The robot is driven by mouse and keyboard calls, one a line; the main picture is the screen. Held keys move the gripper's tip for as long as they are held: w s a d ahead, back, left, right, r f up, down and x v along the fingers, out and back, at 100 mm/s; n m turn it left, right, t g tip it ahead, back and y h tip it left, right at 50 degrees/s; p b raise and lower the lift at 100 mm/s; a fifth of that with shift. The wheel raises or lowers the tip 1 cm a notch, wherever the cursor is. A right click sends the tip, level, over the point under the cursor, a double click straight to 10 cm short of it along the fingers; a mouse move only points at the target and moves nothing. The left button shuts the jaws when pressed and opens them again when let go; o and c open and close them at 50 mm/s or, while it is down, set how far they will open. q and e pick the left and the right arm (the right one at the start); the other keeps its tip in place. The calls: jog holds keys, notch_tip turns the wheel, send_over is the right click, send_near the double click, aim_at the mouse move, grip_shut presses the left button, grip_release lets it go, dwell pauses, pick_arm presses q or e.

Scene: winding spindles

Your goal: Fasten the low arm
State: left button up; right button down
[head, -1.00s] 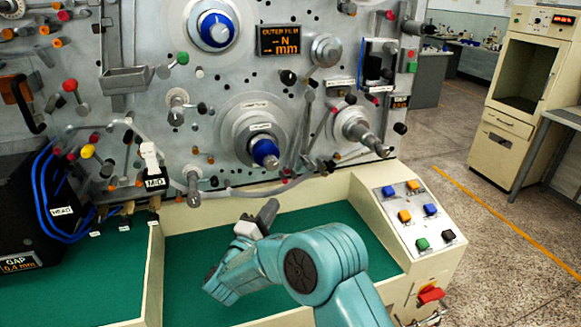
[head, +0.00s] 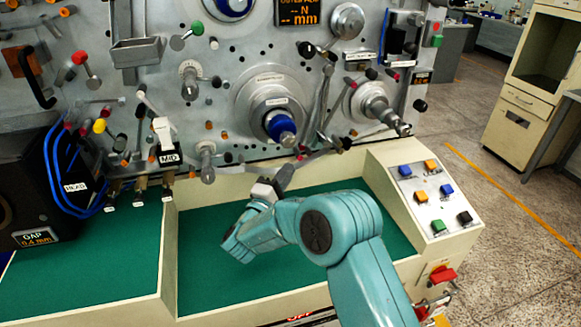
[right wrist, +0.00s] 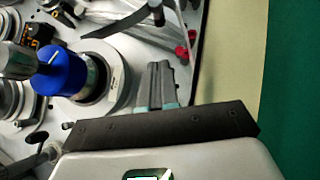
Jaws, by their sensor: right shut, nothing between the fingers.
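The grey machine panel carries a lower spindle with a blue hub (head: 280,126), which also shows in the right wrist view (right wrist: 62,72). Several slim metal arms stand beside it, including a long one (head: 323,100) to its right. No label marks one as the low arm, and I cannot tell which it is. A dark curved bar (right wrist: 118,24) shows above the fingers in the right wrist view. My right gripper (head: 287,174) is just below the blue hub, over the tray. Its fingers (right wrist: 163,82) are together and empty, apart from the hub. My left gripper is out of view.
A green-floored tray (head: 215,285) lies below the panel, with a raised divider (head: 170,245) at its left. A button console (head: 432,200) stands at the right. Red knobs (right wrist: 184,50) stick out near the panel edge.

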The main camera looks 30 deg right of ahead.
jog(key=w+d+r+p, duration=0.2)
jog(key=w+d+p, duration=0.1)
jog(key=d, duration=0.6)
jog(key=shift+w+d+r, duration=0.15)
jog(key=shift+d+r, duration=0.2)
jog(key=shift+d, duration=0.05)
jog(key=s+d+b, duration=0.1)
jog(key=d, duration=0.5)
jog(key=shift+s+d+f, duration=0.15)
jog(key=shift+s+d, duration=0.2)
jog(key=shift+d, duration=0.05)
